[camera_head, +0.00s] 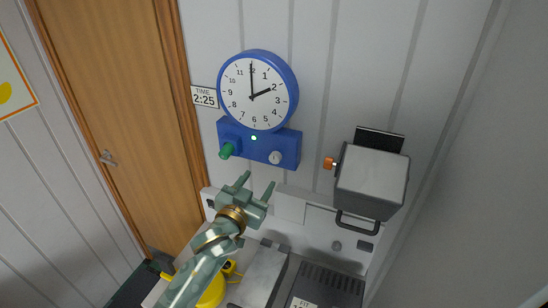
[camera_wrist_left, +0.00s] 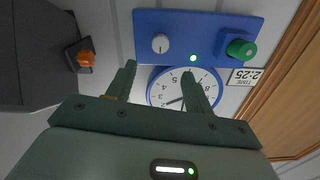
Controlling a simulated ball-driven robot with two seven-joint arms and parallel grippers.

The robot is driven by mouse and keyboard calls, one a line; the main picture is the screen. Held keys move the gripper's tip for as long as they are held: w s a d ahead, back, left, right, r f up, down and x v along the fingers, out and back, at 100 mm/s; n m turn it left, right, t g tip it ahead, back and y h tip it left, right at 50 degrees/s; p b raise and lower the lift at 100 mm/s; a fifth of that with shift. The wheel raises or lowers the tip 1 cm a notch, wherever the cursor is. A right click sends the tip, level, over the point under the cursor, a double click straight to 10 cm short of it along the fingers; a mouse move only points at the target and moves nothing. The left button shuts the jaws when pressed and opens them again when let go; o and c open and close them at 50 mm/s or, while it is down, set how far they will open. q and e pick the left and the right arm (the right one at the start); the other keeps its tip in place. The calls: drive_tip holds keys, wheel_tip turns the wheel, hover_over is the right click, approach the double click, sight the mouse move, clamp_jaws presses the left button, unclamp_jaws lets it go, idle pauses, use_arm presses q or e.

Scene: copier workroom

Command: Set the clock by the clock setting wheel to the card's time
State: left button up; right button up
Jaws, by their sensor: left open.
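The round blue-rimmed clock (camera_head: 257,110) hangs on the wall. Its short hand points at 2 and its long hand at 12. The card (camera_head: 204,97) left of it reads TIME 2:25. The blue box (camera_head: 250,140) under the clock carries a green knob (camera_head: 226,151) at left, a pale grey knob (camera_head: 275,157) at right and a small lit lamp between them. I cannot tell which knob is the setting wheel. My left gripper (camera_head: 254,186) is open and empty, below the box. In the left wrist view, upside down, the grey knob (camera_wrist_left: 160,43) appears beyond the fingertips.
A grey box-shaped device (camera_head: 371,180) with an orange knob (camera_head: 328,163) and a dark handle stands right of the clock. Below are white and dark machine panels and something yellow (camera_head: 213,292). A wooden door (camera_head: 115,100) is at left.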

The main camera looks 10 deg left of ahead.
sight(274, 159)
use_arm(q)
drive_tip(key=w, duration=0.3)
drive_tip(key=w+d, duration=0.1)
drive_tip(key=w, duration=0.3)
drive_tip(key=w+d, duration=0.1)
drive_tip(key=w, duration=0.3)
drive_tip(key=shift+d+f, duration=0.1)
drive_tip(key=c, duration=1)
